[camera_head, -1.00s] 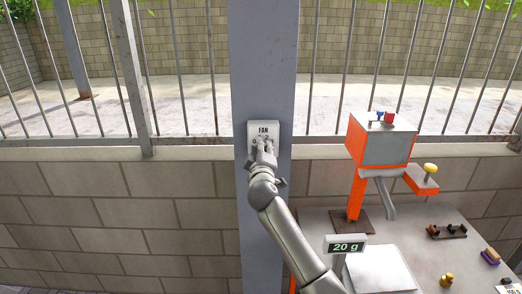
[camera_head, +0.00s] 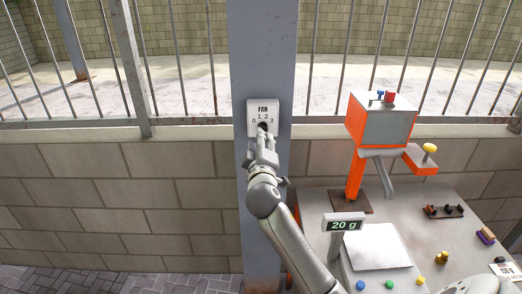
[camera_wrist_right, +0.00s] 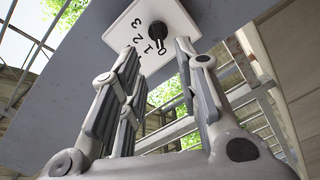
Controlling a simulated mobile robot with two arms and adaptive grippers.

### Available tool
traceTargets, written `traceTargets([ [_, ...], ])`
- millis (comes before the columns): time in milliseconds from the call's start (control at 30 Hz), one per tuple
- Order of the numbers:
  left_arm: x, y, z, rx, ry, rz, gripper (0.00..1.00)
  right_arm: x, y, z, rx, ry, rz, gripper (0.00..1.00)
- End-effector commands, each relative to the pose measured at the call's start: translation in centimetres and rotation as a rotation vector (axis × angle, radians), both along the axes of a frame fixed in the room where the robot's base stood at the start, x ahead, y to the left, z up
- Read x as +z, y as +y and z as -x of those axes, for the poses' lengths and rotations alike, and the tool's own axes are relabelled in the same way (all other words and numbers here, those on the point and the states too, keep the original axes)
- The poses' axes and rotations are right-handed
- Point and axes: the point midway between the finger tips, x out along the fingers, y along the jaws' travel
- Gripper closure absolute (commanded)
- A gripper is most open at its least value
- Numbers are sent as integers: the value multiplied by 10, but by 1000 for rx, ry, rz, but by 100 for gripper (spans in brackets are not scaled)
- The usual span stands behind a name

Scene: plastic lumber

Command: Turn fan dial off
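The fan dial is a dark knob (camera_head: 263,125) on a white plate (camera_head: 252,107) marked FAN and 0 to 3, fixed to a grey post (camera_head: 262,60). My right gripper (camera_head: 263,138) is just below the knob in the head view and covers the plate's lower edge. In the right wrist view, the knob (camera_wrist_right: 157,33) shows beyond my right gripper's fingers (camera_wrist_right: 157,55). The fingers are spread apart with nothing between their tips that I can see them gripping. I cannot tell which number the knob points to. My left gripper is not in view.
A grey table stands right of the post, with a scale display (camera_head: 344,224) reading 20 g, a scale plate (camera_head: 378,247), an orange-and-grey machine (camera_head: 385,125) and several small coloured pieces. A block wall (camera_head: 130,185) with railings runs behind. Paved floor shows at lower left.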

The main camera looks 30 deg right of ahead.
Motion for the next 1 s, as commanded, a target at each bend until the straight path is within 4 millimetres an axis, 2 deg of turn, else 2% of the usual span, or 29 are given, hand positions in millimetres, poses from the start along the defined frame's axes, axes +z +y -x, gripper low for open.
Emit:
traceTargets([
  [100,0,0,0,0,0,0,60,-1,9,15,1,1,-2,70],
  [300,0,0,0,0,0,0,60,0,17,28,0,1,0,70],
  [867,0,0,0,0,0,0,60,0,18,30,0,0,0,70],
  [933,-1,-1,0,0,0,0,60,-4,19,29,2,5,-2,70],
  [1000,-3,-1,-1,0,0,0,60,-19,21,26,13,25,-11,70],
])
